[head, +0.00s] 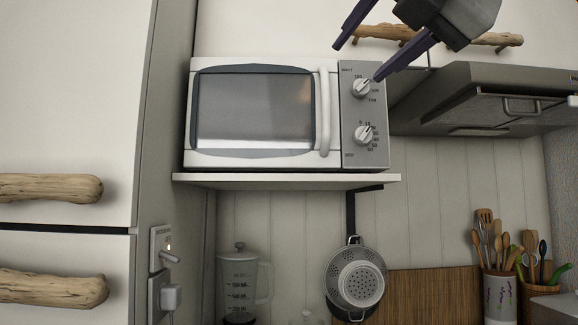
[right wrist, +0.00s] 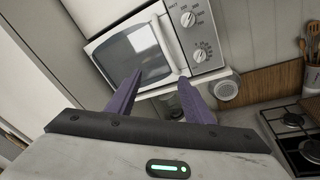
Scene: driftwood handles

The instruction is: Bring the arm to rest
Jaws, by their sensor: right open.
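My right gripper (head: 357,48) comes in from the top right in the head view, its two purple fingers spread apart and empty. One fingertip appears in front of the upper right of the white microwave (head: 335,160), close to its upper dial; I cannot tell whether it touches. In the right wrist view the gripper (right wrist: 158,92) is open with nothing between its fingers, and the microwave (right wrist: 140,18) lies beyond them. The microwave door looks closed. My left gripper is not in view.
The microwave stands on a white shelf (head: 290,179). A range hood (head: 480,100) is at right. Driftwood handles (head: 50,188) are on the left doors, and another driftwood handle (head: 385,32) is behind the gripper. A colander (head: 356,281) hangs below the shelf. A stove (right wrist: 295,130) is at lower right.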

